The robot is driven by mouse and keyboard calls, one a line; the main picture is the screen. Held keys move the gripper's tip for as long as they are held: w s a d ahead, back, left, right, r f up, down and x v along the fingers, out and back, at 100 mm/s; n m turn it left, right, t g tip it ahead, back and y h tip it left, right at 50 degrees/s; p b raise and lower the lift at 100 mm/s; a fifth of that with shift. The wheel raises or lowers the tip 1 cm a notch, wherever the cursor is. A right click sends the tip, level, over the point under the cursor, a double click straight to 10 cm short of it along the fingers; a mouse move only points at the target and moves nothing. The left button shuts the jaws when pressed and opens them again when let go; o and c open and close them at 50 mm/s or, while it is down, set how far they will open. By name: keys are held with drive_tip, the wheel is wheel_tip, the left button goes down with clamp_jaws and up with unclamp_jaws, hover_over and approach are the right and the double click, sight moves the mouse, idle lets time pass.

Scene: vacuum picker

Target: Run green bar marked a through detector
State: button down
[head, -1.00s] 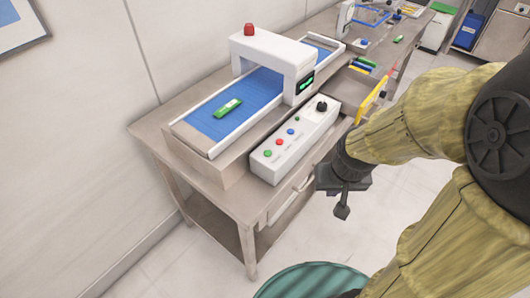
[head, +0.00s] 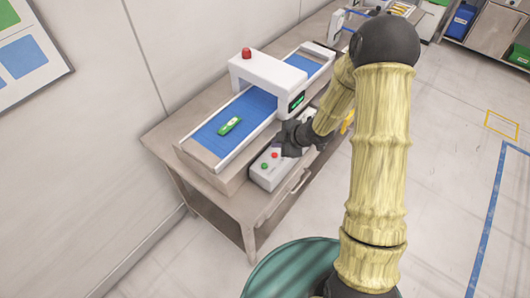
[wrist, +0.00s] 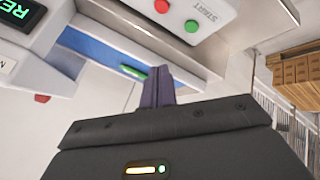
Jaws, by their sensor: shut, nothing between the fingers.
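The green bar (head: 230,126) with a pale label lies on the blue belt (head: 209,141) of the detector, on the near-left side of its white arch (head: 268,77). The label's letter is too small to read. In the wrist view the bar (wrist: 133,72) shows in part beyond my fingers. My gripper (head: 283,147) is shut and empty, above the white control box (head: 257,175). The wrist view shows its fingers (wrist: 157,84) together. A red button (wrist: 161,5) and a green button (wrist: 192,26) marked START show near them. The display (head: 297,102) is lit green.
The detector stands on a metal table (head: 162,136) with a shelf below. A red lamp (head: 246,53) tops the arch. My arm hides the table's right part. A framed board (head: 30,55) hangs on the left wall.

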sight(265, 166)
drive_tip(key=a+n, duration=0.1)
drive_tip(key=a+n+y, duration=0.1)
drive_tip(key=a+g+y+p, duration=0.1)
drive_tip(key=shift+s+a+r+n, duration=0.1)
drive_tip(key=shift+s+r+n, duration=0.05)
drive_tip(key=shift+s+n, duration=0.25)
drive_tip(key=shift+w, duration=0.1)
wheel_tip(265, 166, down, 9)
drive_tip(key=b, duration=0.7)
drive_tip(key=shift+r, duration=0.1)
idle(1.5)
drive_tip(key=shift+f+b, duration=0.35)
drive_tip(key=shift+f, duration=0.05)
